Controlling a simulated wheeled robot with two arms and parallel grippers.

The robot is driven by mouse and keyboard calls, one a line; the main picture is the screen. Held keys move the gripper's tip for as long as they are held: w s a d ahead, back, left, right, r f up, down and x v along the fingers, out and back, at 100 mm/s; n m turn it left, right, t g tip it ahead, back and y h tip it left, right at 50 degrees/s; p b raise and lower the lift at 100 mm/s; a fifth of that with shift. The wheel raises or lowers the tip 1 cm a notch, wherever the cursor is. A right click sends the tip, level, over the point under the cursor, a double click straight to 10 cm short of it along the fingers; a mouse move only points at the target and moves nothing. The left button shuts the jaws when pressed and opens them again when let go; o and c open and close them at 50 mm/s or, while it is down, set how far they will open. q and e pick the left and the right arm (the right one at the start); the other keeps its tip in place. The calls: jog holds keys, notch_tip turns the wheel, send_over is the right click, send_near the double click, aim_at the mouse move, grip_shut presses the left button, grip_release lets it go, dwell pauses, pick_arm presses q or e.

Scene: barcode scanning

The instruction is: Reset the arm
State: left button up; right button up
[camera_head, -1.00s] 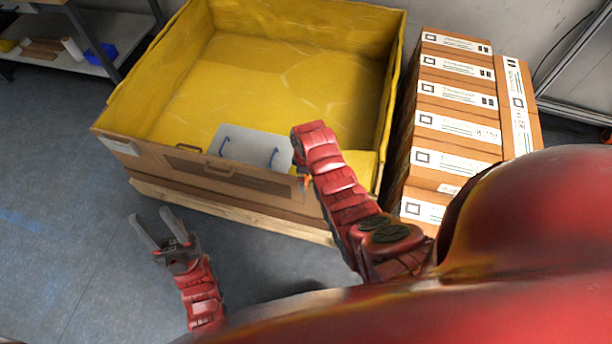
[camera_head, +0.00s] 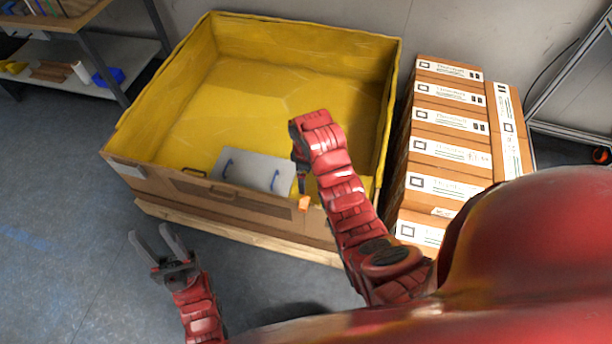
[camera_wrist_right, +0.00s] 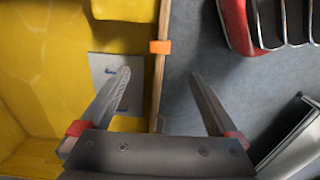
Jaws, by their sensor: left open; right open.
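My left gripper (camera_head: 158,245) is open and empty at the lower left of the head view, above the grey floor in front of the yellow-lined bin. My right arm (camera_head: 335,180) reaches up to the bin's front edge in the head view.
The yellow-lined bin (camera_head: 225,60) stands on a wooden pallet (camera_head: 240,238). A grey panel with blue handles (camera_head: 252,172) lies inside by the front wall. Several stacked cartons (camera_head: 440,150) stand at the right. A shelf (camera_head: 120,60) is at the back left.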

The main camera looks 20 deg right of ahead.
jog(key=shift+r, duration=0.3)
